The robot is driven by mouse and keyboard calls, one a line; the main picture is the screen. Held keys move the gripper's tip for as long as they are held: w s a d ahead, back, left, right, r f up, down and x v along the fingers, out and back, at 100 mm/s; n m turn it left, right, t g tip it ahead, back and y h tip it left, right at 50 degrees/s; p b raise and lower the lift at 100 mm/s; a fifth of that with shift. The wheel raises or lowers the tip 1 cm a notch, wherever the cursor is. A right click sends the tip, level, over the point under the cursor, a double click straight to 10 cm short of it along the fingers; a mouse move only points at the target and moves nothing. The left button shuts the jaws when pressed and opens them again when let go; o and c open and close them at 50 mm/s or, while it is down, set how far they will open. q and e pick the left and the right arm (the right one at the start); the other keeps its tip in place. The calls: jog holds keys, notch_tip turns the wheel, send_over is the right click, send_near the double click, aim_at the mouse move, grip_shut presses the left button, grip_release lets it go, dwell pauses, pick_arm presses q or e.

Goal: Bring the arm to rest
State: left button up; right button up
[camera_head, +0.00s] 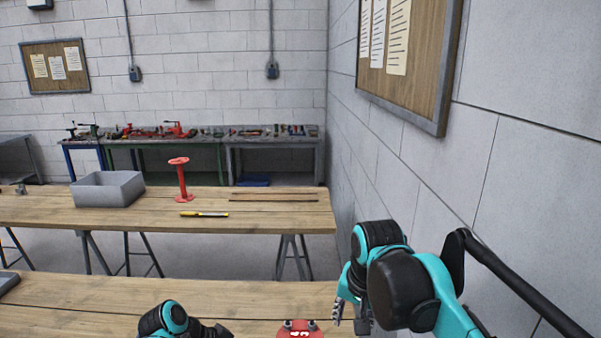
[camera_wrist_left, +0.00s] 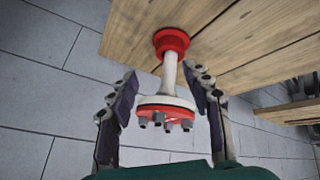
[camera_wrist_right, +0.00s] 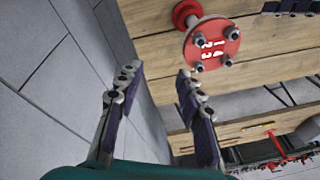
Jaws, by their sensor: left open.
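A flanged pipe piece stands on the near table, with its red, bolted top flange (camera_head: 299,330) cut by the lower edge of the head view. In the left wrist view its red base, white pipe (camera_wrist_left: 170,75) and bolted flange show beyond and between the fingers of my left gripper (camera_wrist_left: 164,88). That gripper is open; contact cannot be told. In the right wrist view the red flange (camera_wrist_right: 212,45) is above and right of my right gripper (camera_wrist_right: 157,78), which is open, empty and apart from it. In the head view my right gripper (camera_head: 351,312) hangs near the table's right end.
The near wooden table (camera_head: 90,300) has bare boards to the left. A middle table (camera_head: 120,222) holds a grey bin (camera_head: 107,190), a red flanged pipe (camera_head: 181,180) and a yellow-black tool (camera_head: 204,214). A wall (camera_head: 480,130) with a notice board (camera_head: 405,60) runs close on the right.

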pick_arm(q)
jog(key=s+a+n+t+y, duration=0.4)
jog(key=s+a+n+y, duration=0.2)
jog(key=s+n, duration=0.3)
jog(key=shift+s+a+f+t, duration=0.15)
jog(key=shift+s+a+t, duration=0.25)
jog(key=shift+s, duration=0.6)
pick_arm(e)
jog(key=s+d+f+n+t, duration=0.2)
jog(key=s+d+f, duration=0.1)
jog(key=s+f, duration=0.3)
jog(key=s+d+f+n+t, duration=0.2)
jog(key=s+d+f, duration=0.2)
jog(key=s+f, duration=0.3)
jog(key=shift+f+n, duration=0.35)
jog(key=shift+n, duration=0.05)
